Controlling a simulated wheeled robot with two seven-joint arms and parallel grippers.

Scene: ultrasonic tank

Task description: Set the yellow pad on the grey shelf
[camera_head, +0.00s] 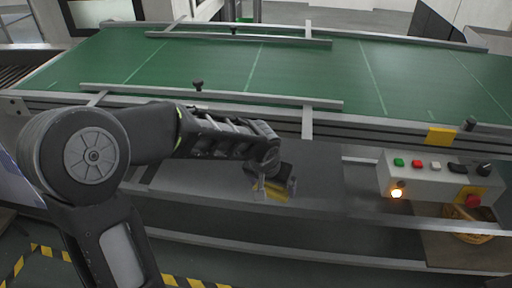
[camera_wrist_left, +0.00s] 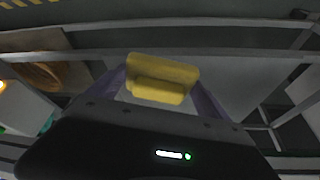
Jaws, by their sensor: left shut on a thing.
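The yellow pad (camera_head: 277,194) is between the fingers of my left gripper (camera_head: 274,184), which is shut on it. In the left wrist view the pad (camera_wrist_left: 162,80) sits between the two purple-grey fingers, with its stepped block shape clear. The grey shelf (camera_head: 210,182) runs below the conveyor, and the gripper with the pad is over its middle part. The shelf also shows behind the pad in the left wrist view (camera_wrist_left: 225,72). I cannot tell whether the pad touches the shelf. My right gripper is not in view.
A green conveyor belt (camera_head: 215,62) with metal rails stands above and behind the shelf. A control box (camera_head: 440,172) with buttons and a lit lamp is to the right. A round brown thing (camera_head: 470,228) lies low at the right. The shelf beside the pad looks clear.

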